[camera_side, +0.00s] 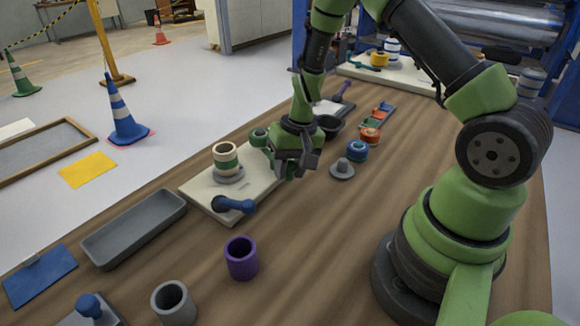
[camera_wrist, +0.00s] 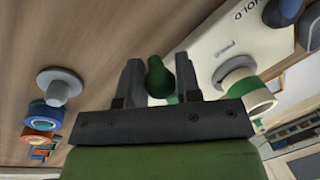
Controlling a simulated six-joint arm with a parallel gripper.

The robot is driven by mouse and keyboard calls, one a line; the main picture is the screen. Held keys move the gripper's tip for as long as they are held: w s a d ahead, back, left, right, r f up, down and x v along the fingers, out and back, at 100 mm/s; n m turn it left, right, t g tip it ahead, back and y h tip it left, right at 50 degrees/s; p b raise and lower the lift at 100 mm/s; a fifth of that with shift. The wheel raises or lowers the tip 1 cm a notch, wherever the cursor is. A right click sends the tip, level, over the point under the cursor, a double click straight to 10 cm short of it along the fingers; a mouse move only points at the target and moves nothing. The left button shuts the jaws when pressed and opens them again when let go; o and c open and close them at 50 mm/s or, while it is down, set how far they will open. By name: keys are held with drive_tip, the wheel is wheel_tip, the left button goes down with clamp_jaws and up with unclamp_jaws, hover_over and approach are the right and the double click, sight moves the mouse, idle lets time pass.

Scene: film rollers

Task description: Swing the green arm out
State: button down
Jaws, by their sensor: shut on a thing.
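The green arm is mounted on the far side of a cream board (camera_side: 207,192). A round green part (camera_side: 259,137), which looks like its pivot end, shows just left of my gripper (camera_side: 290,172) in the side view. In the wrist view, the arm's dark green knob (camera_wrist: 158,76) stands between the two fingers of my gripper (camera_wrist: 158,85). My gripper is shut on the green arm, and the fingers hide part of it. A cream roll with a green band (camera_side: 226,158) stands on the board; it also shows in the wrist view (camera_wrist: 248,90).
A blue arm (camera_side: 235,205) lies at the board's near end. A grey peg base (camera_side: 342,169) and blue and orange rolls (camera_side: 357,151) stand to the right. A purple cup (camera_side: 241,258), a grey cup (camera_side: 174,303) and a grey tray (camera_side: 135,230) are nearer. Table between is clear.

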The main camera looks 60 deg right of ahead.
drive_tip(key=shift+a, duration=0.1)
drive_tip(key=c, duration=0.8)
unclamp_jaws()
drive_tip(key=shift+r, duration=0.1)
drive_tip(key=r, duration=0.3)
drive_tip(key=d+r, duration=0.1)
drive_tip(key=r, duration=0.2)
drive_tip(key=s+r, duration=0.1)
drive_tip(key=r, duration=0.2)
drive_tip(key=shift+d+r, duration=0.3)
drive_tip(key=s+a+r+n+t, duration=0.1)
drive_tip(key=s+a+r+t, duration=0.15)
drive_tip(key=r, duration=0.35)
drive_tip(key=s+a+r+n+t, duration=0.1)
drive_tip(key=s+a+r, duration=0.2)
drive_tip(key=r, duration=0.4)
drive_tip(key=s+a+r, duration=0.1)
drive_tip(key=s, duration=0.2)
drive_tip(key=s+a+r+t, duration=0.1)
drive_tip(key=s, duration=0.2)
drive_tip(key=s+a+r+n+t, duration=0.1)
drive_tip(key=s, duration=0.2)
drive_tip(key=shift+s+a+r+t, duration=0.25)
drive_tip(key=shift+s+r, duration=0.1)
